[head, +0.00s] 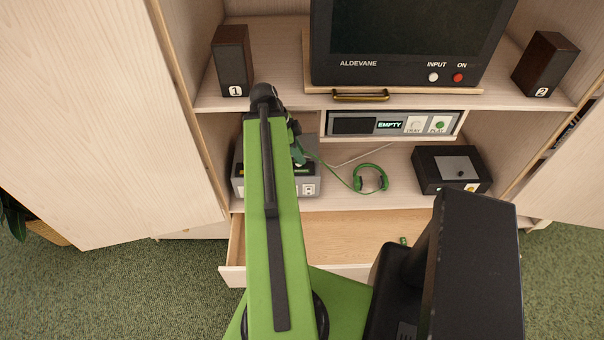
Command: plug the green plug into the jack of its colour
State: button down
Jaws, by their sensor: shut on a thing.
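Green headphones (370,178) lie on the lower shelf of the cabinet. Their thin green cable runs left and up to my gripper (298,152). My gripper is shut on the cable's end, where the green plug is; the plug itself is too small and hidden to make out. The gripper is by a grey box (307,187) on the left of that shelf. My arm covers much of this box. Its front shows a dark strip and small pale markings at the right; I cannot make out a green jack.
A player (352,124) reading "EMPTY" sits above the shelf. A black box (452,165) stands right. An open drawer (345,235) juts out below with a small green item (403,241). A television (405,45) and two speakers (232,62) (545,65) stand above. Doors (100,110) flank the cabinet.

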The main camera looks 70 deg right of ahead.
notch_tip(320, 180, down, 20)
jog(key=s+b, duration=0.1)
jog(key=b, duration=1.7)
send_over(306, 166)
jog(key=w, duration=0.2)
jog(key=shift+s+a+r+p, duration=0.15)
jog(key=shift+a+r+p, duration=0.2)
jog(key=shift+p, duration=0.1)
notch_tip(306, 166, down, 4)
jog(key=b, duration=0.4)
jog(key=shift+f, duration=0.1)
jog(key=shift+r, duration=0.25)
jog(key=shift+f, duration=0.15)
jog(key=c, duration=1.1)
grip_release()
